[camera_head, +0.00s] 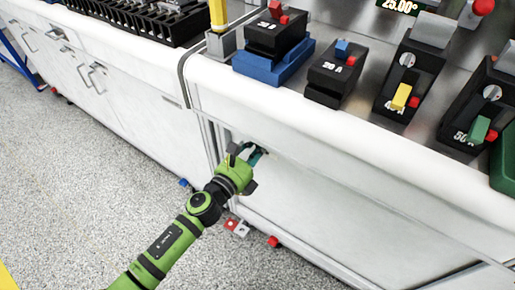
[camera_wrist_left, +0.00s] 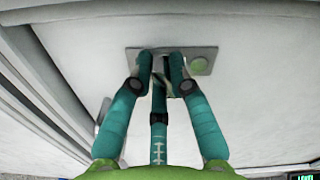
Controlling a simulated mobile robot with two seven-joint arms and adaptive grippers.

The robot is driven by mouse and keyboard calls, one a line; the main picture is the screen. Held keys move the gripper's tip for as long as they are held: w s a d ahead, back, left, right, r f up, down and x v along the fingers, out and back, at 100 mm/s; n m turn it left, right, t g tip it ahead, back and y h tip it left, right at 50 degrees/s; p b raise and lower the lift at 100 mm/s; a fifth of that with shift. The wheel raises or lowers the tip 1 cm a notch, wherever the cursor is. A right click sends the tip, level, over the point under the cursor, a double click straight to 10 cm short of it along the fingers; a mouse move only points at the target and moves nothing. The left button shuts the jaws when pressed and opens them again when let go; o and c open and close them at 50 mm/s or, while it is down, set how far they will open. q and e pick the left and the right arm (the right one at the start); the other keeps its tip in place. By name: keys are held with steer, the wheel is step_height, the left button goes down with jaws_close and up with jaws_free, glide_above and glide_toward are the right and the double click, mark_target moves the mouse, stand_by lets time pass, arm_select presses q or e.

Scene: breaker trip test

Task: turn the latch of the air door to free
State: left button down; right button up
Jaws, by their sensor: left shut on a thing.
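My left gripper (camera_head: 250,154) reaches the front of the white cabinet below the counter. In the left wrist view the teal fingers of the left gripper (camera_wrist_left: 162,72) are closed around the latch (camera_wrist_left: 166,62), a small part on a grey metal plate. The fingers hide most of the latch, so its angle cannot be told. A round green mark (camera_wrist_left: 198,64) shows on the plate to the right of the fingers. The white air door panel (camera_head: 310,195) appears flat against the cabinet front. My right gripper is not in view.
On the counter above stand several breakers, including one with a yellow lever (camera_head: 401,96) and one with a green lever (camera_head: 479,130). A red-and-white piece (camera_head: 237,227) and a red piece (camera_head: 273,241) lie low by the cabinet. The speckled floor (camera_head: 90,180) at left is clear.

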arm_select(q)
steer(key=shift+m, duration=1.1)
steer(key=shift+s+d+f+m, duration=0.1)
steer(key=shift+s+d+m, duration=0.05)
steer(key=shift+m, duration=1.55)
steer(key=c, duration=1.1)
jaws_free()
steer(key=shift+m, duration=0.3)
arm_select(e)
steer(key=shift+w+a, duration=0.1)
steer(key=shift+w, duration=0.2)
